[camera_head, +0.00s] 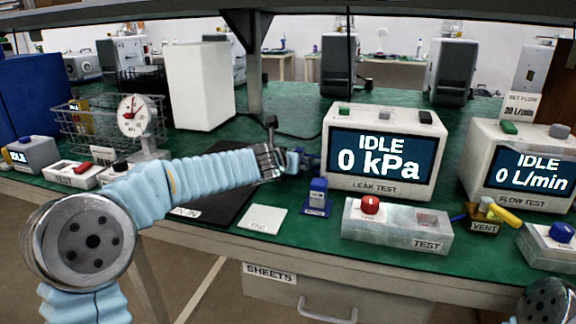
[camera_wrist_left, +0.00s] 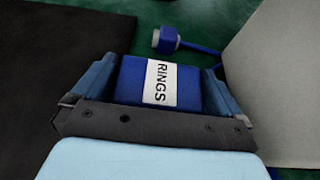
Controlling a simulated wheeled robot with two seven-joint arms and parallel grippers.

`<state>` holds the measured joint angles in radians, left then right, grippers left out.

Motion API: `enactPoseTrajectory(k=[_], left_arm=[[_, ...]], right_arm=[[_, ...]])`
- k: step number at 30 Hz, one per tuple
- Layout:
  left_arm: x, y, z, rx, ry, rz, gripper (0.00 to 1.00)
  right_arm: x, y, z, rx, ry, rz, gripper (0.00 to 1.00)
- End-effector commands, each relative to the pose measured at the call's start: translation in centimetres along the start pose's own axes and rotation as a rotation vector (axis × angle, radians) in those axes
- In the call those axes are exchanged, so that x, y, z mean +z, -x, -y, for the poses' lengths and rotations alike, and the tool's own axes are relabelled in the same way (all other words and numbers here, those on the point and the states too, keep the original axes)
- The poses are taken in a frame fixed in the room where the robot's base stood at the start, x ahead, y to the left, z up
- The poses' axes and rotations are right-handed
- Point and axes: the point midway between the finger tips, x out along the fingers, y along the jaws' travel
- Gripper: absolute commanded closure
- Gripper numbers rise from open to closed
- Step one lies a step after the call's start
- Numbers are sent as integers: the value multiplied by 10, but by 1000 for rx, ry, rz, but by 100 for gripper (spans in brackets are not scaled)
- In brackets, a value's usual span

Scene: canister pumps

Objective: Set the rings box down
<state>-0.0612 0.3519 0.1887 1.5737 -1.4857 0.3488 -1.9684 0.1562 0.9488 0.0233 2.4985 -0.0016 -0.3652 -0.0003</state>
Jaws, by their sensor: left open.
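The rings box (camera_wrist_left: 185,88) is blue with a white RINGS label. In the left wrist view it sits between the two blue fingers of my left gripper (camera_wrist_left: 160,85), with its lower part hidden by the gripper body. The jaws are open around it; I cannot tell whether either finger still touches it. In the head view my left gripper (camera_head: 291,160) is low over the green bench, just left of the leak test unit (camera_head: 340,120). The box is mostly hidden there by the gripper. My right gripper is out of view.
A blue-ended cable (camera_wrist_left: 166,41) lies beyond the box.

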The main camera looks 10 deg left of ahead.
Motion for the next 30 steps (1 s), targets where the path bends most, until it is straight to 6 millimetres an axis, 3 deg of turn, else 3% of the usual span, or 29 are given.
enactPoseTrajectory(k=[2,10,19,25,30], left_arm=[[0,0,0,0,0,0,3],[0,0,0,0,0,0,43],[7,3,0,0,-1,1,43],[37,16,0,1,0,2,43],[58,59,0,0,0,5,43]], right_arm=[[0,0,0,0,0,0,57],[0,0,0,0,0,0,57],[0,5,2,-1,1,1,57],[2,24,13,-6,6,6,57],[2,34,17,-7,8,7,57]])
